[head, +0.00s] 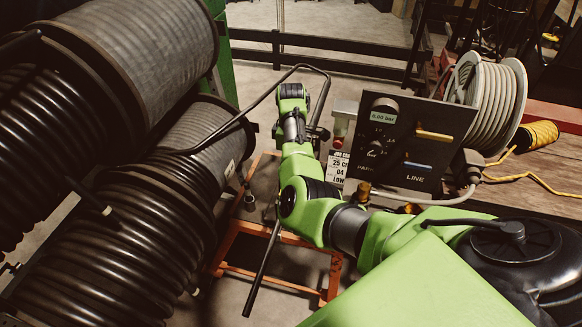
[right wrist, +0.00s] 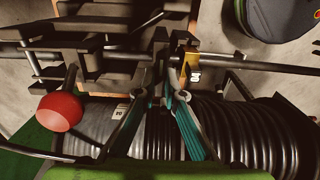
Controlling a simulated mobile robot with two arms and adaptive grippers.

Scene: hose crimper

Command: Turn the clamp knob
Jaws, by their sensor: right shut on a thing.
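In the right wrist view, my right gripper (right wrist: 161,84) has its two teal-padded fingers closed in on a dark, narrow part (right wrist: 160,48) at the metal frame. I take this part to be the clamp knob, but its shape is mostly hidden between the fingertips. A brass-coloured block (right wrist: 190,66) sits just right of the fingertips. A red ball handle (right wrist: 60,111) on a dark lever stands to the left, apart from the fingers. In the head view my right arm reaches to the middle and hides most of the clamp area. My left gripper is out of view.
Large black hose reels (head: 130,235) fill the left side. A dark gauge panel (head: 408,140) reading 0.00 bar stands right of my arm, with a pale hose reel (head: 492,100) behind it. An orange frame (head: 232,240) stands below. Open floor shows at the back.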

